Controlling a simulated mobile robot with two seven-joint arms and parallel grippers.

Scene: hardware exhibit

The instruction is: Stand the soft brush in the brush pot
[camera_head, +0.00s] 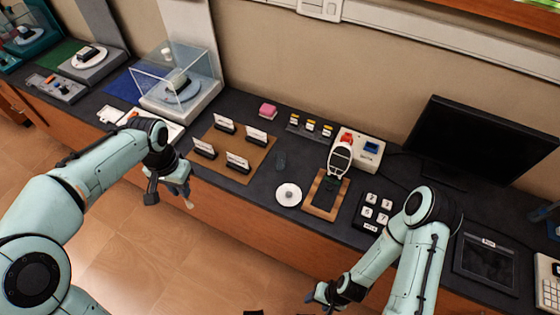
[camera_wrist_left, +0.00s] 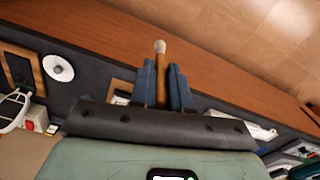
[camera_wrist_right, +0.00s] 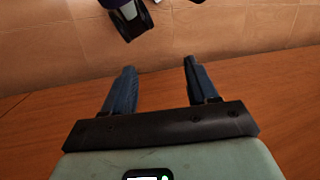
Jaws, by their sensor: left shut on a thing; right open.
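My left gripper (camera_head: 181,190) is shut on the soft brush (camera_head: 188,203). In the left wrist view, the brush (camera_wrist_left: 160,47) has a brown handle and a pale rounded tip showing beyond the blue fingers (camera_wrist_left: 163,72). The brush hangs tip down in front of the counter's front edge.
A brown board (camera_head: 226,171) with several small labelled holders lies left of the dark object. A white round dish (camera_head: 288,194), a wooden-framed pad (camera_head: 325,195) and a white lamp-like device (camera_head: 340,158) stand to its right. A clear display case (camera_head: 175,75) stands further left.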

